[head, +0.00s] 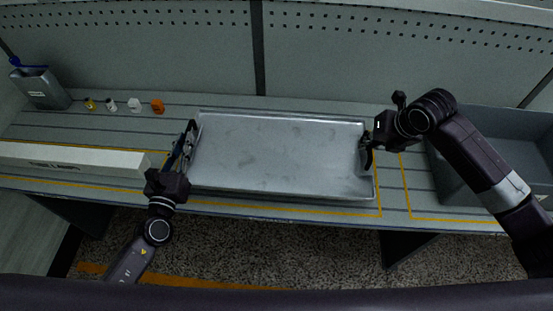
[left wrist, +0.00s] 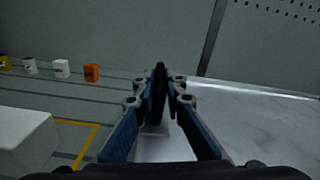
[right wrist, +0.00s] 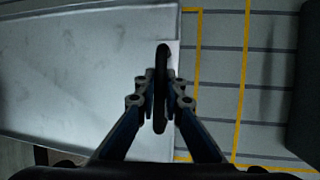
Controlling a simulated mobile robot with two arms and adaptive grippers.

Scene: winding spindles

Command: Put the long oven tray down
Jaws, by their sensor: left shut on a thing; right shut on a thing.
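The long oven tray (head: 280,153) is a wide, shallow grey metal tray in the middle of the head view, over the workbench. My left gripper (head: 186,150) is at its left end, shut on a dark upright handle there; this also shows in the left wrist view (left wrist: 160,90). My right gripper (head: 370,145) is shut on the dark handle at the right end, seen in the right wrist view (right wrist: 161,90). The tray looks about level. I cannot tell whether its underside touches the bench.
The workbench (head: 50,125) has yellow outlines near the tray. A long white box (head: 70,158) lies at the left. Several small items, including an orange one (head: 157,106), stand at the back left beside a grey container (head: 40,88). A grey bin (head: 480,150) stands at the right.

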